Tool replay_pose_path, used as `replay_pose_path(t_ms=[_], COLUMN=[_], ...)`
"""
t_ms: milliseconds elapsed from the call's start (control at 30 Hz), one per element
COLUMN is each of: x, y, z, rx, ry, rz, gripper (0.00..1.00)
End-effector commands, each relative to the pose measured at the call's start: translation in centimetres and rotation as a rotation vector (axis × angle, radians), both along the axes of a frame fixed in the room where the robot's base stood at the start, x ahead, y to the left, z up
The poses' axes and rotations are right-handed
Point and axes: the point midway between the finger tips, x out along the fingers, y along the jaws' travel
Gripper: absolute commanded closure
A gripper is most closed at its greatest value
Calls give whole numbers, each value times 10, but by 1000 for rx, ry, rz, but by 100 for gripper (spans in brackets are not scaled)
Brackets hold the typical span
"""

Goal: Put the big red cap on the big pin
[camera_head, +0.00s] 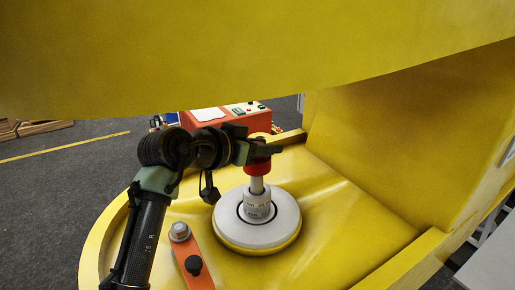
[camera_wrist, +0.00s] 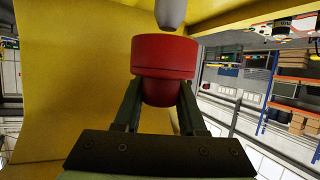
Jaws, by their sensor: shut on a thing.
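The big red cap (camera_head: 257,167) is between the fingers of my gripper (camera_head: 262,150), which is shut on it. In the wrist view my gripper (camera_wrist: 160,108) grips the narrower part of the cap (camera_wrist: 163,55), with its wider part away from the palm. The big pin (camera_head: 257,187) stands upright on a round grey disc (camera_head: 283,225), directly below the cap in the head view. A rounded grey tip (camera_wrist: 171,14), seemingly the pin's, shows just beyond the cap in the wrist view. I cannot tell whether the two touch.
The disc rests on a curved yellow surface (camera_head: 350,225). An orange bar (camera_head: 187,250) with a bolt (camera_head: 180,231) and a black knob (camera_head: 194,265) lies to its left. A large yellow boom (camera_head: 240,60) hangs overhead. A red control box (camera_head: 228,115) stands behind.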

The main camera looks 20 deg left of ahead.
Motion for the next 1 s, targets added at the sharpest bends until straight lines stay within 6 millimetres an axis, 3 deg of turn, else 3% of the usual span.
replay_pose_path(t_ms=[500,967,1000], x=[3,3,3], y=[-1,-1,-1], z=[-29,-32,-32], rx=[-1,0,0], ry=[-1,-1,-1], rz=[0,0,0], gripper=[100,100,53])
